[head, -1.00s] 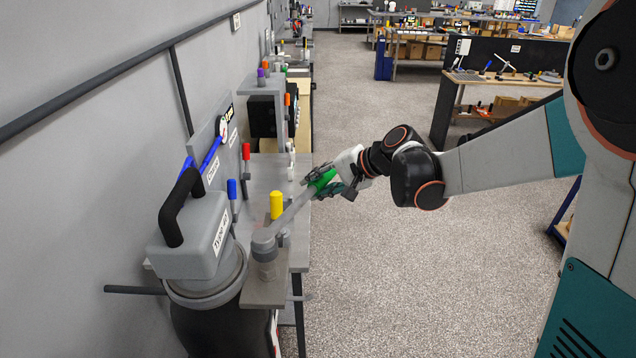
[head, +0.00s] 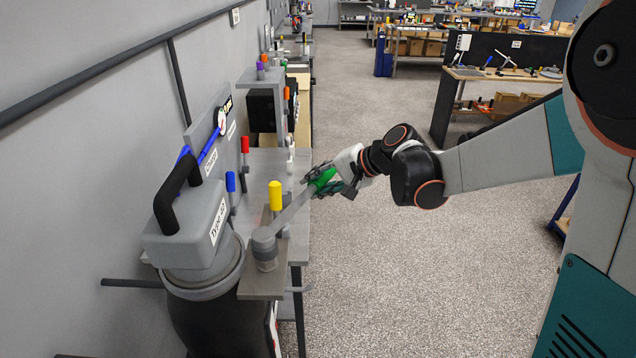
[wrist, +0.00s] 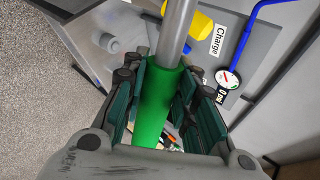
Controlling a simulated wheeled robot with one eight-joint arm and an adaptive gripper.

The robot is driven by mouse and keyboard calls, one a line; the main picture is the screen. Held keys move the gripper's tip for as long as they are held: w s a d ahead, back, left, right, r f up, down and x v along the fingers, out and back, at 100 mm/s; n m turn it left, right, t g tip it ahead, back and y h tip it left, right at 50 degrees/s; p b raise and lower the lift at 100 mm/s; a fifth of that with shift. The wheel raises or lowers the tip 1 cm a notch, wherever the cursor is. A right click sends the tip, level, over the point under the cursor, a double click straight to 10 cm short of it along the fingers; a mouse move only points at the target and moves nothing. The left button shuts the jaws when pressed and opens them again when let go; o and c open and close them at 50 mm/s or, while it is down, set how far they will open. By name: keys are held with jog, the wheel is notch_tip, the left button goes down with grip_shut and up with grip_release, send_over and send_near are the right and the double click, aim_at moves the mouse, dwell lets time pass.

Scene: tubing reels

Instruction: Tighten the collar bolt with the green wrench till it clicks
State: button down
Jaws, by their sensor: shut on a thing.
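The green wrench has a green grip (head: 322,178) and a grey metal shaft (head: 292,212). My gripper (head: 330,182) is shut on the green grip, which also shows between the fingers in the wrist view (wrist: 158,95). The shaft slants down and left to a round grey head (head: 264,240) at the collar bolt's place, on a small grey ledge (head: 262,286). The bolt itself is hidden under the head. I cannot tell whether it is tight.
A yellow-capped post (head: 275,196) stands close behind the shaft. A grey box with a black handle (head: 188,232) is at the left. Blue (head: 231,182) and red (head: 245,146) handles and a round gauge (wrist: 228,79) are near the wall.

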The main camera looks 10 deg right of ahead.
jog(key=shift+f+b, duration=1.45)
jog(key=shift+f, duration=0.2)
jog(key=shift+d, duration=0.15)
jog(key=s+d+m+t+h+p, duration=0.1)
jog(key=s+d+m+t+h, duration=0.1)
jog(key=s, duration=0.4)
jog(key=s+d+m+t+h+p, duration=0.1)
jog(key=s+d+m+h, duration=0.2)
jog(key=s+d+m, duration=0.2)
jog(key=shift+s+d+m+t+h, duration=0.15)
jog(key=shift+s+m+t+h, duration=0.25)
jog(key=shift+s, duration=0.25)
dwell(3.1)
jog(key=shift+s+r, duration=0.1)
jog(key=shift+w, duration=0.2)
dwell(0.4)
jog(key=shift+w+b, duration=0.35)
jog(key=shift+w, duration=0.15)
